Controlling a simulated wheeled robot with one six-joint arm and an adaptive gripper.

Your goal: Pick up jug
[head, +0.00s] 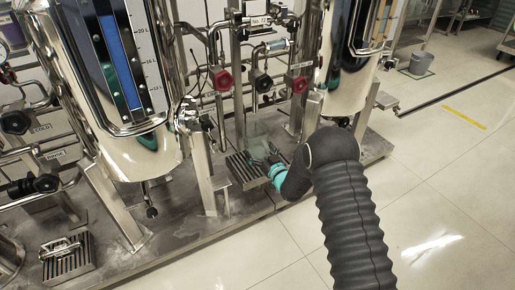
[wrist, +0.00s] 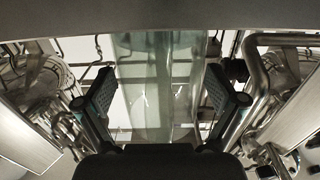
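The jug (head: 257,143) is a clear, faintly greenish vessel, hard to make out, at the drain grate in the head view. In the wrist view the jug (wrist: 155,85) fills the middle as a tall see-through shape. My gripper (head: 266,160), with a teal band behind it, is at the jug in the head view. In the wrist view the two dark fingers of my gripper (wrist: 161,85) are spread wide, one on each side of the jug. I cannot tell whether either pad touches it. The jug's base is hard to see.
The slatted grate (head: 246,172) sits on a metal skid between steel tanks. A steel tank (head: 140,155) stands left. Pipes with red-handled valves (head: 221,80) rise behind the grate. A second slatted grate (head: 68,262) is at lower left. Tiled floor (head: 430,190) at right is clear.

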